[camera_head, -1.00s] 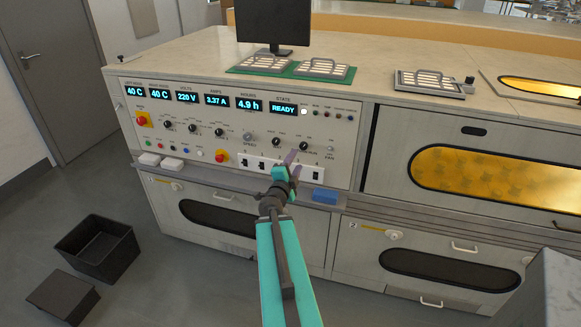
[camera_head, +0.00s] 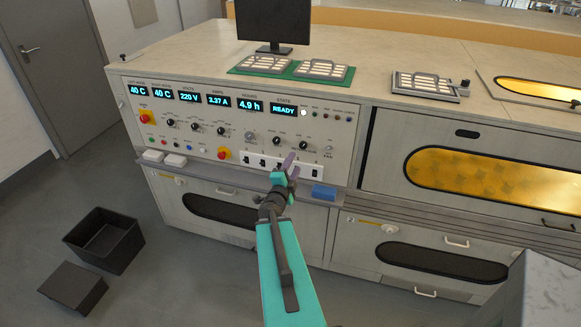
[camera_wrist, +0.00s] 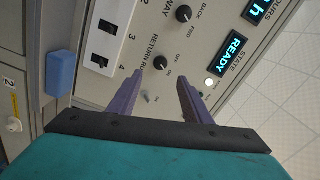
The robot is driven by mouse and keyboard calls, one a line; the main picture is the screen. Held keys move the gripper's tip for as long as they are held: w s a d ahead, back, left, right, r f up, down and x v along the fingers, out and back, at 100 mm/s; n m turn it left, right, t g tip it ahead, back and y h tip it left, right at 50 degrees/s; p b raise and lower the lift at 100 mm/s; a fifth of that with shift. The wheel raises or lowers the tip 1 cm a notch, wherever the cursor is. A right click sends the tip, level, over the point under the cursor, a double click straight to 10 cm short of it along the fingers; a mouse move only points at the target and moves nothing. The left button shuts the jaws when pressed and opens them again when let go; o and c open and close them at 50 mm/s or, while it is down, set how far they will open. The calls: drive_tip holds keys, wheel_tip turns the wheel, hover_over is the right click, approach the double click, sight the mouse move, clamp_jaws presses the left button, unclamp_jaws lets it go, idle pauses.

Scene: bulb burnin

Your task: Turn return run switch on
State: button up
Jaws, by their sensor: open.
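The return run switch (camera_wrist: 160,63) is a round black knob on the grey control panel, with "RETURN RUN" and "ON" printed beside it. In the head view the knob (camera_head: 303,145) sits right of a similar knob, above the white rocker strip. My gripper (camera_wrist: 160,78) is open and empty, its two purple fingers pointing at the panel. In the wrist view the knob appears just beyond the gap between the fingertips, nearer the left one; contact cannot be told. In the head view my gripper (camera_head: 291,163) is in front of the rocker strip, below the knob. The knob's exact setting is unclear.
The BACK/FWD knob (camera_wrist: 183,14) is close by. Numbered rocker switches (camera_wrist: 100,60) and a blue block (camera_wrist: 62,75) on the ledge lie to the left in the wrist view. The state display (camera_head: 284,109) reads READY. A black bin (camera_head: 104,240) stands on the floor.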

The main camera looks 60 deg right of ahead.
drive_tip(key=shift+p+v, duration=1.3)
drive_tip(key=shift+v, duration=0.05)
